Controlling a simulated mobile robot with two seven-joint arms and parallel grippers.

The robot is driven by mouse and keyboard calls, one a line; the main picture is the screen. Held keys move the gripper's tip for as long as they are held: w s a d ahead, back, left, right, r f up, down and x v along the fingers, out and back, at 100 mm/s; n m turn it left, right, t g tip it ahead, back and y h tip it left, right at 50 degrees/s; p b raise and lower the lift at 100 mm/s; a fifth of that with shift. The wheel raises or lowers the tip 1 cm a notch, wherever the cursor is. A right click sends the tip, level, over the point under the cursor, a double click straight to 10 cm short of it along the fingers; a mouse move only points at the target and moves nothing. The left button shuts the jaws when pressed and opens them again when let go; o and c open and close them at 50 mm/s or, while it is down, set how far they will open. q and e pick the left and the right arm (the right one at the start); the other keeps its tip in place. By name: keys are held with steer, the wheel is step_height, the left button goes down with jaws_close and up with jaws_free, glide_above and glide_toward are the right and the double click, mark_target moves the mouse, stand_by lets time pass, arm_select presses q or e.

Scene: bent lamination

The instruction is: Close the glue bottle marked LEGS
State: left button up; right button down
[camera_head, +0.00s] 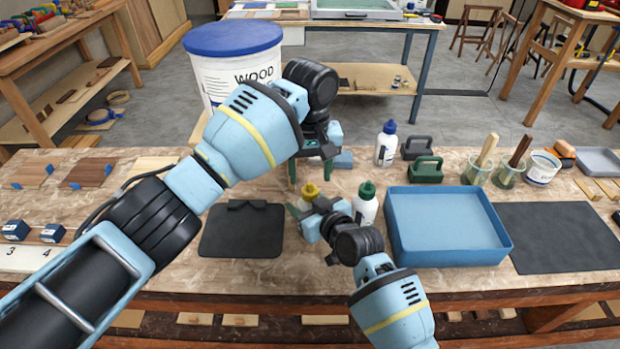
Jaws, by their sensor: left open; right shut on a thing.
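Three bottles with coloured caps stand on the bench: a yellow-capped bottle (308,191), a white green-capped bottle (366,207) and a white blue-capped bottle (385,146). The word LEGS is not readable on any of them. My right gripper (307,215) is low at the yellow-capped bottle and appears shut on it, hiding most of its body. The green-capped bottle stands just right of this gripper. My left gripper (311,176) points down with its fingers apart, just above and behind the yellow cap. Whether that cap is fully seated is unclear.
A blue tray (397,222) sits right of the bottles, with a dark mat (556,236) beyond it. A black board (242,230) lies to the left. A large wood-glue bucket (212,78), green clamp block (425,171) and brush cups (477,175) stand farther back.

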mark_target(310, 183)
arm_select(q)
steer(key=shift+c, duration=0.3)
steer(key=shift+r+m, duration=0.6)
steer(key=shift+r, duration=1.1)
steer(key=shift+f, duration=0.1)
steer(key=shift+f, duration=3.9)
steer(key=c, duration=1)
steer(key=o, duration=1.1)
steer(key=shift+c, duration=0.2)
